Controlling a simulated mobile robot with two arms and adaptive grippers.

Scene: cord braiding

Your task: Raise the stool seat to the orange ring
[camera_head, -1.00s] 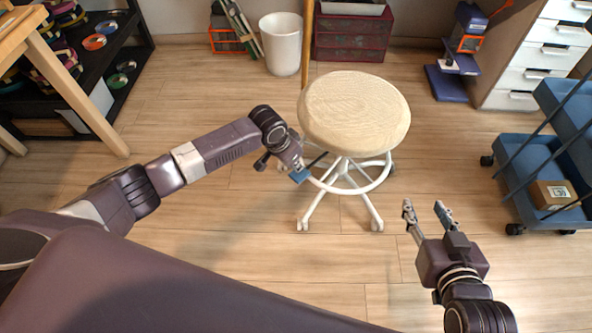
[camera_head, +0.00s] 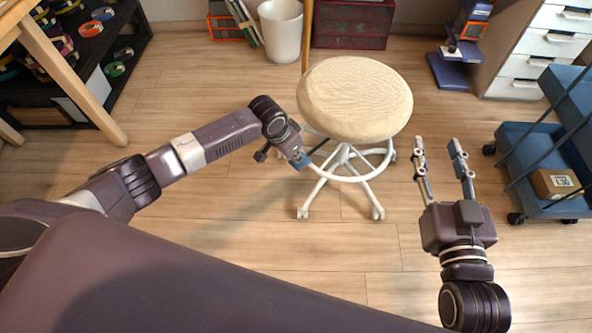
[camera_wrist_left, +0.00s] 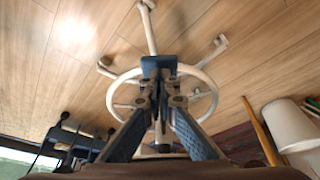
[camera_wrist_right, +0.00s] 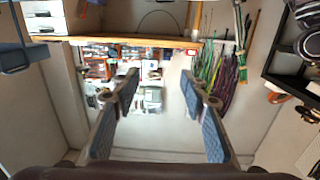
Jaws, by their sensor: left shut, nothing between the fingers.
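The stool's round cream seat (camera_head: 355,97) stands mid-floor on a white base with a foot ring (camera_head: 350,180) and splayed legs. The seat hides the column from above, and I see no orange ring. My left gripper (camera_head: 306,163) is low at the seat's left side, under its edge and by the foot ring. In the left wrist view the same gripper (camera_wrist_left: 160,66) has its fingertips together in front of the foot ring (camera_wrist_left: 112,96), with nothing held. My right gripper (camera_head: 437,146) is open and empty right of the stool, its fingers apart in the right wrist view (camera_wrist_right: 160,78).
A blue cart (camera_head: 535,165) with a small box stands at the right. A white bin (camera_head: 281,32) and a red drawer unit (camera_head: 350,25) are behind the stool. A wooden table leg and black shelf (camera_head: 118,30) are at left. The floor in front is clear.

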